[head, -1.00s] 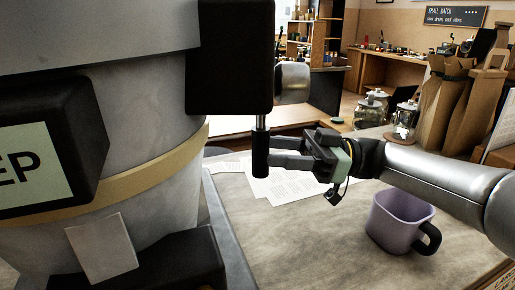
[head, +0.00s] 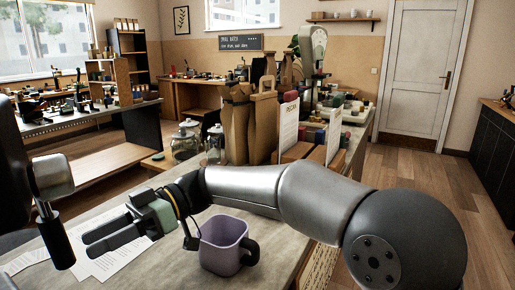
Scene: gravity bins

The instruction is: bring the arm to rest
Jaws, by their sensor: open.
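My gripper (head: 103,238) is on the left in the head view, at the end of my arm, which reaches in from the lower right. Its two fingers point left and are apart, with nothing between them. It is above the counter (head: 285,258), over some white papers (head: 108,262). A black handle (head: 56,240) hangs from a dark fixture at the left edge, left of the fingertips and apart from them. A lilac mug (head: 222,245) with a black handle stands upright on the counter, below my forearm.
Glass jars (head: 186,142) and brown paper bags (head: 250,120) stand behind my arm. A grey scale or grinder-like device (head: 313,55) stands farther back. Wooden floor (head: 420,180) is open on the right, before a white door (head: 420,70).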

